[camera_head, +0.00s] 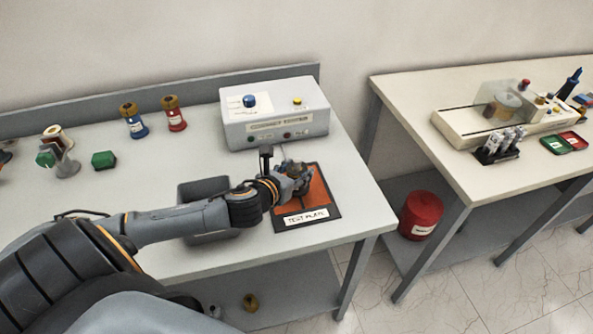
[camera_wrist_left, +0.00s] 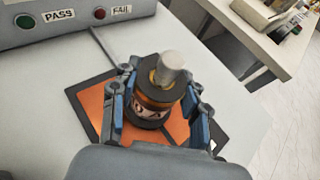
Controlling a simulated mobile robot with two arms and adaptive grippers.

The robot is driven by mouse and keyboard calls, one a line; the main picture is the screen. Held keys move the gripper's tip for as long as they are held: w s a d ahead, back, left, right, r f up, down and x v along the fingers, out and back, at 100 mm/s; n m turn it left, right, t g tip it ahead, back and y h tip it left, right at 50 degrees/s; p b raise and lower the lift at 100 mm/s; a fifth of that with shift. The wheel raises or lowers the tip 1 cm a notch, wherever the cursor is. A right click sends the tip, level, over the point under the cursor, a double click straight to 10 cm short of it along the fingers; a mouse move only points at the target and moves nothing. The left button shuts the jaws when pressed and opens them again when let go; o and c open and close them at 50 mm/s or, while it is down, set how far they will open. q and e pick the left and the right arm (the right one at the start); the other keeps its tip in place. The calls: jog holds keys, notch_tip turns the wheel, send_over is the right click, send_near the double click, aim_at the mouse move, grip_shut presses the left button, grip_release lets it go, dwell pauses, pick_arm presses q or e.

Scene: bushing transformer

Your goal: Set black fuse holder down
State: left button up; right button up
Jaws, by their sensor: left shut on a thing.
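My left gripper (camera_head: 297,180) is over the orange test plate (camera_head: 316,193), which has a black border and a white label. In the left wrist view the gripper (camera_wrist_left: 158,108) is shut on the black fuse holder (camera_wrist_left: 150,113), with one blue-padded finger on each side. The holder has an orange-brown band, a pale label and a grey cap on top. It looks about upright over the orange plate (camera_wrist_left: 92,104). I cannot tell whether its base touches the plate. In the head view the gripper mostly hides the holder. My right gripper is not in view.
A grey tester box (camera_head: 275,115) stands behind the plate. A grey bin (camera_head: 196,194) is left of the plate, under my arm. Blue (camera_head: 134,122) and red (camera_head: 174,114) holders and a green block (camera_head: 104,160) stand farther left. The table's right edge is near the plate.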

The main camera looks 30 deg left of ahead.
pick_arm(q)
jog(key=shift+f, duration=0.1)
jog(key=o, duration=1.3)
jog(key=shift+f, duration=0.1)
jog(key=shift+o, duration=0.2)
jog(key=b+v, duration=0.1)
jog(key=v, duration=1.1)
